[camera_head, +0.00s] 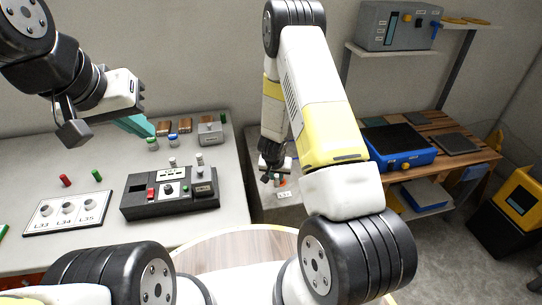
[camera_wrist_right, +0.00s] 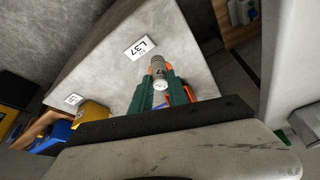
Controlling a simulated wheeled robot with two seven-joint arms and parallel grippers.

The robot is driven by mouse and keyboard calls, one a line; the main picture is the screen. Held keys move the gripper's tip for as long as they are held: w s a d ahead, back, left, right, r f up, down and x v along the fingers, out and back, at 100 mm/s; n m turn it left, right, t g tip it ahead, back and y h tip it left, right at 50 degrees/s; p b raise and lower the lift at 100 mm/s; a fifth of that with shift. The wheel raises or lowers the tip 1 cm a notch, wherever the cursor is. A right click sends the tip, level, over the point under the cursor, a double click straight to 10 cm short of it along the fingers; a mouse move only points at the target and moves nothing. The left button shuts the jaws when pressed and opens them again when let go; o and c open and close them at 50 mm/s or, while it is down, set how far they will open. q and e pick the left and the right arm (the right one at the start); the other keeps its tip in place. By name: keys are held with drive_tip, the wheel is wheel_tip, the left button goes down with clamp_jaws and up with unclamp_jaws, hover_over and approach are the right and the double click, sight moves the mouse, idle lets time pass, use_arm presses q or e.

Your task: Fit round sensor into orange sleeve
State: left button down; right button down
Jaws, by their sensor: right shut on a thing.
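In the right wrist view, the green fingers of my right gripper (camera_wrist_right: 160,95) are shut on a round sensor with a pale, marked end face (camera_wrist_right: 160,85). A grey cylindrical part (camera_wrist_right: 158,66) shows just beyond it, in line with the fingers. Orange parts, which look like the orange sleeve (camera_wrist_right: 190,93), show beside and behind the fingers, mostly hidden. I cannot tell whether sensor and sleeve touch. In the head view, my right gripper (camera_head: 270,177) is low over the small light table. My left gripper (camera_head: 137,124), with teal fingers, hangs above the left table; its finger gap is not clear.
A white label L37 (camera_wrist_right: 139,47) lies on the small table near the right gripper. A black control box (camera_head: 170,192) and a white L33-L35 rack (camera_head: 68,210) stand on the left table. A blue device (camera_head: 398,145) sits on the wooden bench at right.

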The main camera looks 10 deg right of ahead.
drive_tip(key=w+d, duration=0.1)
drive_tip(key=w, duration=0.3)
drive_tip(key=w+d+f, duration=0.1)
drive_tip(key=w, duration=0.1)
drive_tip(key=shift+d+f, duration=0.1)
drive_tip(key=shift+d, duration=0.25)
drive_tip(key=f, duration=0.3)
drive_tip(key=shift+s+f, duration=0.1)
drive_tip(key=shift+s, duration=0.1)
drive_tip(key=c, duration=1.3)
unclamp_jaws()
drive_tip(key=shift+w, duration=0.1)
